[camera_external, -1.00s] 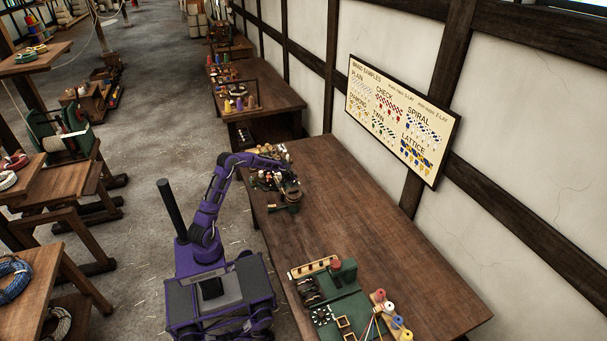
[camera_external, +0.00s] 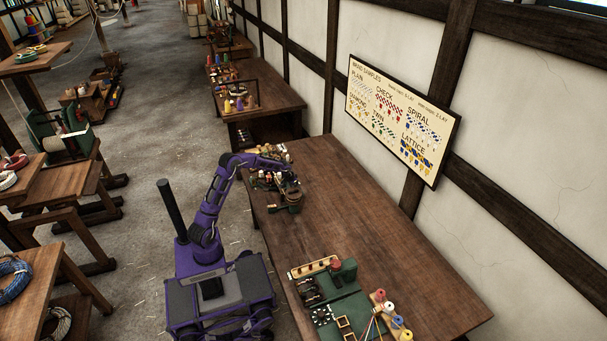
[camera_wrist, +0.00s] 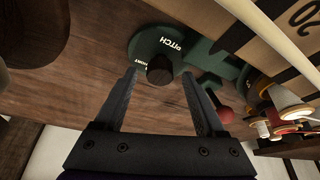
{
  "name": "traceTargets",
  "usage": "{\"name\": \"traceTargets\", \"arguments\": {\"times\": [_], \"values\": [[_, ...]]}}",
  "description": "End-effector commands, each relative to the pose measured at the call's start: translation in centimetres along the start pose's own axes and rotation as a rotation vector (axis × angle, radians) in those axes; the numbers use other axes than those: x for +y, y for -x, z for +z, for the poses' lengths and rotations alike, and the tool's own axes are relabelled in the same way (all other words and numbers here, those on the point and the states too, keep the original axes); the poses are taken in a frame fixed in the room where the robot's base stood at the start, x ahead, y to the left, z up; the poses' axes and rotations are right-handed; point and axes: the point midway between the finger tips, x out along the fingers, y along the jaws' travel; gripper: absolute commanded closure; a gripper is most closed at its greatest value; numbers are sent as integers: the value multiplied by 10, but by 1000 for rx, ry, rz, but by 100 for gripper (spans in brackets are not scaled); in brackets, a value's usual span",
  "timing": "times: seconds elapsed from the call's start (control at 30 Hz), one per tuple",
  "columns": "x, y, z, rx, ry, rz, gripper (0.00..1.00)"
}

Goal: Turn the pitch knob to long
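The dark round pitch knob (camera_wrist: 160,70) sits on a green base plate (camera_wrist: 148,45) lettered "PITCH", with a second, partly covered word ending in "ORT" beside the knob. In the wrist view my gripper (camera_wrist: 163,80) is open, with its two fingers on either side of the knob. I cannot tell whether the fingers touch it. The "long" mark is not visible. In the external view my gripper (camera_external: 290,188) is over the far part of the bench, above a small green device (camera_external: 291,208); the knob is too small to make out there.
The wooden bench (camera_external: 365,220) has a clear middle. A green braiding set (camera_external: 345,305) with coloured spools (camera_external: 392,315) stands at its near end. A sample board (camera_external: 402,120) hangs on the wall.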

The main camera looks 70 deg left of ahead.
Motion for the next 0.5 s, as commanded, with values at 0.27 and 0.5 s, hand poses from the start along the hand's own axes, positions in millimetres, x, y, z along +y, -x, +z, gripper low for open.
{"name": "traceTargets", "arguments": {"times": [0.27,0.5], "values": [[0,3,0,-1,0,0,28],[0,44,-1,2,1,-1,28]]}}
